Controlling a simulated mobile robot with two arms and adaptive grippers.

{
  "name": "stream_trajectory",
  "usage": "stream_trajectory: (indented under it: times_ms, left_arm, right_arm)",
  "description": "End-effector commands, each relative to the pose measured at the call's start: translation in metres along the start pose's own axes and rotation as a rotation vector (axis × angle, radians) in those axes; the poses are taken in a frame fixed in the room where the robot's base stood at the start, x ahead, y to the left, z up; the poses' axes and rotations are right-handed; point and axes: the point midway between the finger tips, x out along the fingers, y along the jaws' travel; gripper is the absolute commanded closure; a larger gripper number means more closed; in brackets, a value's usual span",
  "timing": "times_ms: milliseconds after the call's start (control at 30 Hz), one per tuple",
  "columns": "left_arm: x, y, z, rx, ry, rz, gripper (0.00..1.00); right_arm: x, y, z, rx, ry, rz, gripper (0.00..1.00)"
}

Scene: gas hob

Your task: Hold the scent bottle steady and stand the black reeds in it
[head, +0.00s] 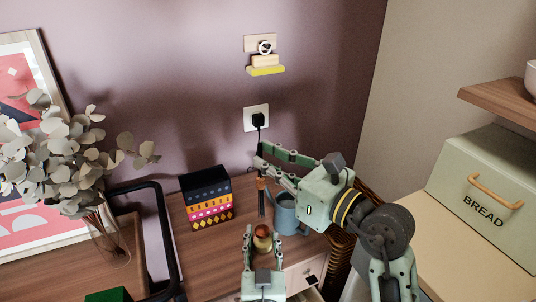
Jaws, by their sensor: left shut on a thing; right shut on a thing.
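The scent bottle (263,243) is a small round amber vessel near the front of the wooden cabinet top. My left gripper (263,237) reaches up from the bottom edge and is shut on it, one finger on each side. The black reeds (261,202) show as a thin, dark, nearly upright bundle just above and behind the bottle. My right gripper (260,160) comes in from the right and is shut on the reeds, which hang below its fingertips. The lower ends of the reeds appear close above the bottle's mouth; I cannot tell whether they touch it.
A blue-grey jug (285,216) stands just right of the reeds, under my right gripper. A patterned box (207,200) stands to the left. A plugged socket (256,118) is on the wall behind. A black curved rail (163,230) and a leafy vase (108,240) are further left.

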Motion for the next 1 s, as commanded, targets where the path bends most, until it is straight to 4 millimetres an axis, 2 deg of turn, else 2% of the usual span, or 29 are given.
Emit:
stream_trajectory:
  times_ms: [1000]
  left_arm:
    - [0.000,0.000,0.001,0.000,-0.003,0.000,0.92]
  right_arm:
    - [0.000,0.001,-0.079,0.001,0.001,0.003,1.00]
